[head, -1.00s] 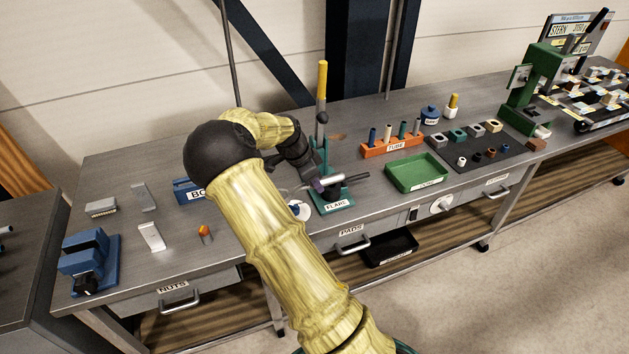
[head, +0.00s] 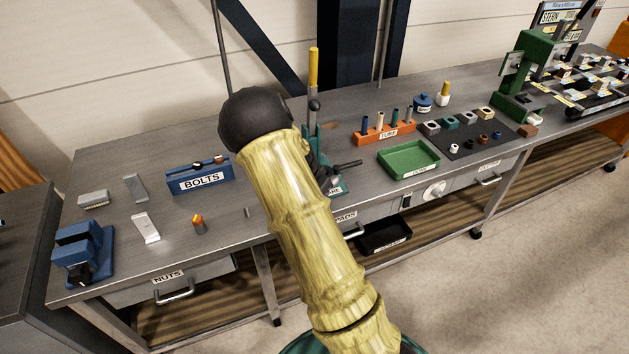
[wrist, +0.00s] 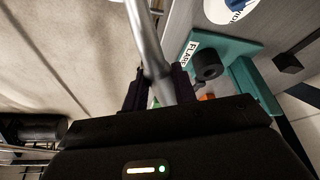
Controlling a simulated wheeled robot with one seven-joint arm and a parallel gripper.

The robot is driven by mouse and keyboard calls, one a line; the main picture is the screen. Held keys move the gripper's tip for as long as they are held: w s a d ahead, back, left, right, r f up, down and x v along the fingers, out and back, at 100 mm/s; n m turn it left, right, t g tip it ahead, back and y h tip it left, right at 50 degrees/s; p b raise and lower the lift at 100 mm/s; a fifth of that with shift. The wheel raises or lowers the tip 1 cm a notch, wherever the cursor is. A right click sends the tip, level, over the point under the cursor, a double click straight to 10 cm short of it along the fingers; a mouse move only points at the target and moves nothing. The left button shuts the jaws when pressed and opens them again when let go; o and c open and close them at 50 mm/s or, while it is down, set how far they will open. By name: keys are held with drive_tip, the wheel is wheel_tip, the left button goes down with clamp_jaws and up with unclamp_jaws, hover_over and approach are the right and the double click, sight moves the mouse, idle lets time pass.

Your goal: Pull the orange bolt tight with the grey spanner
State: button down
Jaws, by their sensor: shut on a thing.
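In the wrist view my gripper (wrist: 158,80) is shut on a long grey metal bar, which looks like the grey spanner (wrist: 148,38). The bar runs up out of the top of the picture; its ends are not clear. The teal flare tool (wrist: 243,50) with a black knob is just right of the fingers. A small orange patch (wrist: 207,97) shows beside the right finger, mostly hidden; I cannot tell whether it is the orange bolt. In the head view my forearm hides the gripper and the spanner. A small orange-topped piece (head: 198,222) stands on the bench at left.
The blue bolts rack (head: 200,178) stands left of my arm. The green tray (head: 408,158) and orange tube rack (head: 384,136) are to the right. A blue vise (head: 82,255) sits at the left front. The flare tool's yellow-topped post (head: 314,70) rises behind my arm.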

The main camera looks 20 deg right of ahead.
drive_tip(key=s+a+f+n+t+y, duration=0.1)
drive_tip(key=s+a+f+n+y, duration=0.1)
drive_tip(key=s+a+f+n, duration=0.2)
drive_tip(key=s+a+f+n+t+y+b, duration=0.1)
drive_tip(key=s+a+f+n+y, duration=0.1)
drive_tip(key=s+a+f+n, duration=0.3)
drive_tip(key=a+f+n, duration=0.4)
drive_tip(key=shift+f+t, duration=0.35)
drive_tip(key=shift+t, duration=0.05)
drive_tip(key=shift+w+a, duration=0.1)
drive_tip(key=shift+a, duration=0.05)
